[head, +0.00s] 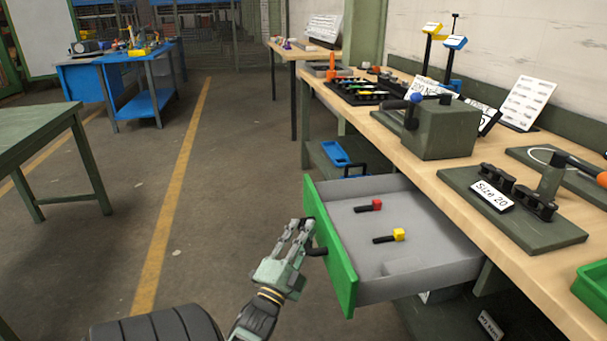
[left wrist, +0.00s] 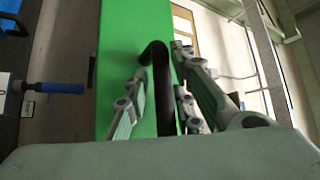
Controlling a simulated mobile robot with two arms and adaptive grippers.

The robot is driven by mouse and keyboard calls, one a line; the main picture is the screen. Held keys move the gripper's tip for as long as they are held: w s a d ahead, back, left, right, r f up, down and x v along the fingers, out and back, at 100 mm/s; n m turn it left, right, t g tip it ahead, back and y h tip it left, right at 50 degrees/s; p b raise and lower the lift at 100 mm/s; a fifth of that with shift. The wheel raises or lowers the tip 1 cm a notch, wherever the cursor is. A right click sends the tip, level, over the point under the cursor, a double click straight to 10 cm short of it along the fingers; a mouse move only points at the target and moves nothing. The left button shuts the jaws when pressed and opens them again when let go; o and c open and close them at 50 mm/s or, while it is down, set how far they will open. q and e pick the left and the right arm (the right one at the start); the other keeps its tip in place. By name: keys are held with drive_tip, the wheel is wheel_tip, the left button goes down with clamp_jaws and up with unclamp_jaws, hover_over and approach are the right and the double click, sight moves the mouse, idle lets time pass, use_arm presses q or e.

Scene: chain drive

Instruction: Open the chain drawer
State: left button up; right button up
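The chain drawer (head: 410,268) is pulled well out from under the wooden workbench, with a green front (head: 334,262) and a grey inside. A red-headed piece (head: 369,206) and a yellow-headed piece (head: 390,237), both with black shafts, lie in it. My left gripper (head: 300,232) is at the drawer front. The fingers partly hide the handle in the head view. My right gripper is not in view.
The workbench (head: 430,180) carries a grey-green box device (head: 440,130), a "Size 20" fixture (head: 510,205) and a green bin (head: 592,288) at the right edge. A dark green table (head: 40,125) stands at left. The floor between is clear.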

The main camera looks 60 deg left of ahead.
use_arm(q)
drive_tip(key=v, duration=1.2)
idle(0.5)
